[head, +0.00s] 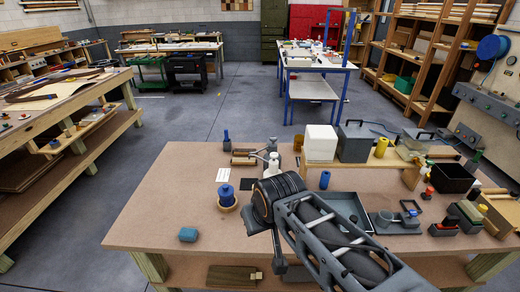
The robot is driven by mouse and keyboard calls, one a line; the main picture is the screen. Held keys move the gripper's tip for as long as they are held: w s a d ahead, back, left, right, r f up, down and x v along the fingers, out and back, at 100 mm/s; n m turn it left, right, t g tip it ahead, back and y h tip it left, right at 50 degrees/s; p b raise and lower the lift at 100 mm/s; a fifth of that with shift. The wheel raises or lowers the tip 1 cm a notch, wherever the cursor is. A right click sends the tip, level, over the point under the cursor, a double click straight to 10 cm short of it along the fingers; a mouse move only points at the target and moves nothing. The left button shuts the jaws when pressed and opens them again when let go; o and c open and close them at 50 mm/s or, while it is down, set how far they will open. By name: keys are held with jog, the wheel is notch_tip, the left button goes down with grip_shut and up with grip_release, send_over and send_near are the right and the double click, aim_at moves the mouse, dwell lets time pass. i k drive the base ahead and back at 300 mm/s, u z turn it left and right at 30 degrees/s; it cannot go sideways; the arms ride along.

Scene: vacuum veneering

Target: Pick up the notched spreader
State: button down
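I cannot clearly make out a notched spreader in the head view. Small tools lie toward the back of the brown workbench (160,205), including a wooden-looking piece (243,159) beside a white bottle (272,164), but they are too small to identify. My arm reaches in from the bottom right over the bench. Its dark wrist is near the bench middle and covers part of the top. My gripper's fingers cannot be made out, so its opening and any contact are hidden.
A white block (320,143), a grey box (354,143) and a black bin (453,178) crowd the back and right. The front left is mostly clear.

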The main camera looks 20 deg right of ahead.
aim_at(450, 223)
jog(key=z, duration=2.65)
